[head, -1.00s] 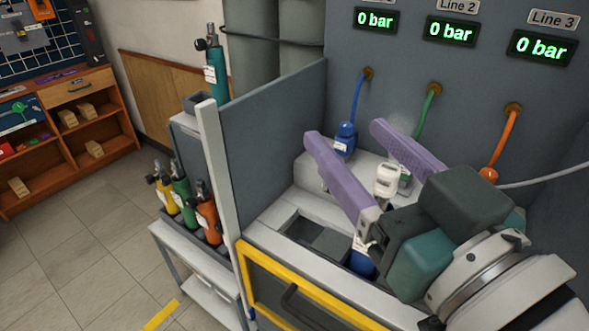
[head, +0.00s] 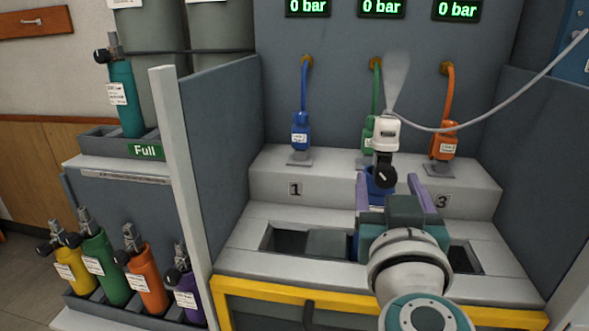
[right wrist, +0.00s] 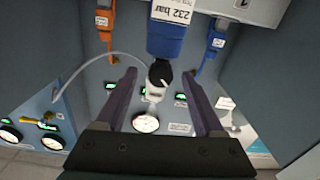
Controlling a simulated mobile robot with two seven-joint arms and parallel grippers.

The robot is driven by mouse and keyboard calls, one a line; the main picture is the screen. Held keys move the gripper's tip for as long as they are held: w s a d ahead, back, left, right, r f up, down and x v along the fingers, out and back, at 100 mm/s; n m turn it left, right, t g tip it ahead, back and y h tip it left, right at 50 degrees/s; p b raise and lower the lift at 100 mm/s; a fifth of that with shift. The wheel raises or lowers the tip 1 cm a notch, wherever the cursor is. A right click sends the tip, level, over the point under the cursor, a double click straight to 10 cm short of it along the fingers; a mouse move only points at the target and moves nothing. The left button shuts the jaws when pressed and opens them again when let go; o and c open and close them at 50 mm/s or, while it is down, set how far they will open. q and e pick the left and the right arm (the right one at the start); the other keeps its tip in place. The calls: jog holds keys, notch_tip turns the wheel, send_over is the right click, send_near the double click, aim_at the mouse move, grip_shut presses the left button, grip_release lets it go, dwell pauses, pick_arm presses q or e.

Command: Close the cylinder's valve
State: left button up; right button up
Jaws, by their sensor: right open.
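A blue cylinder (head: 377,192) stands in the bench trough in the head view, mostly hidden behind my right gripper (head: 388,181). In the right wrist view the cylinder (right wrist: 166,42) has a white label reading 232 bar. Its black valve knob (head: 385,177) faces me, and it shows in the right wrist view (right wrist: 160,73) with a pale mark. A white regulator (head: 378,132) sits above it, with a pale plume (head: 398,80) rising from it. My right gripper is open, its purple fingers on either side of the knob; contact is not visible.
Blue (head: 300,138) and orange (head: 443,145) connectors hang left and right on the bench back; a green one (head: 368,135) is partly hidden. A white hose (head: 490,118) runs right from the regulator. A divider post (head: 180,190) stands left, beside racked cylinders (head: 105,265).

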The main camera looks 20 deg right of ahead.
jog(key=shift+x, duration=1.3)
jog(key=shift+a, duration=0.1)
grip_shut()
